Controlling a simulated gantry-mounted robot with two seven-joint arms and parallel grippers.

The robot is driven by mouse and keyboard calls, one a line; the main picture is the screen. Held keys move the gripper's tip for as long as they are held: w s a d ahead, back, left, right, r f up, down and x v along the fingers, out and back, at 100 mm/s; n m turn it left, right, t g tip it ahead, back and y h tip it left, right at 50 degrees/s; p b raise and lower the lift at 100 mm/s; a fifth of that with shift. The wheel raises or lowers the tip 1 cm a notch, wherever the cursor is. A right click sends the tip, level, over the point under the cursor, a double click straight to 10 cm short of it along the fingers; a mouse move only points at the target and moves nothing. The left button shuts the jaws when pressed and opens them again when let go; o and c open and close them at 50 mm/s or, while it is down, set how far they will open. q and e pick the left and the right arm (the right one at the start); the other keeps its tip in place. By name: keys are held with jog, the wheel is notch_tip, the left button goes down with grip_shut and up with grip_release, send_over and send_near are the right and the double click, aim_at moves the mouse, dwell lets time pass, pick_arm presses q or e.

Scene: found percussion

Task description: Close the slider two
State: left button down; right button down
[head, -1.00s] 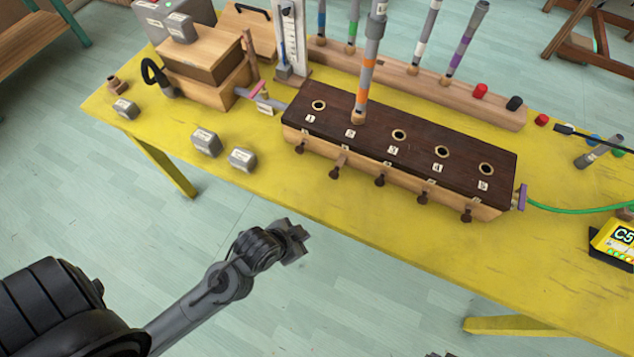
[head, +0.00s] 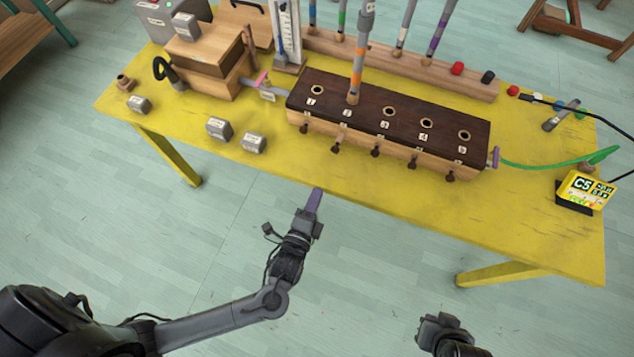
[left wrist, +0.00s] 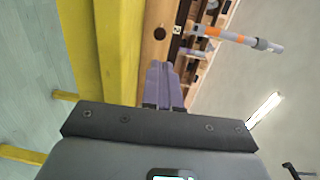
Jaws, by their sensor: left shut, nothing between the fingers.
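A wooden box with a dark top (head: 360,109) stands on the yellow table, with numbered holes and a row of dark slider knobs along its front. The knob of slider two (head: 337,146) is second from the left and stands out on a pale wooden stem. A grey and orange pipe (head: 358,65) stands upright at hole two. My left gripper (head: 314,200) is shut and empty at the table's front edge, apart from the box. Its purple fingers (left wrist: 165,85) point toward the box front in the left wrist view. My right gripper (head: 440,328) is at the bottom, its fingers unclear.
Grey blocks (head: 219,128) lie on the table left of the box. A rack with several pipes (head: 425,68) stands behind it. A green hose (head: 550,163) leaves its right end, near a yellow meter (head: 583,189). The table front before the box is clear.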

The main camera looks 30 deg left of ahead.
aim_at(334, 151)
pick_arm(q)
jog(key=w+b, duration=0.1)
jog(key=w, duration=0.3)
jog(key=w+a+b, duration=0.1)
jog(key=w, duration=0.3)
jog(key=w+b, duration=0.1)
jog(key=w, duration=0.3)
jog(key=shift+w+a+f, duration=0.2)
jog(key=shift+w+f, duration=0.05)
jog(key=shift+f, duration=0.15)
jog(key=shift+a, duration=0.1)
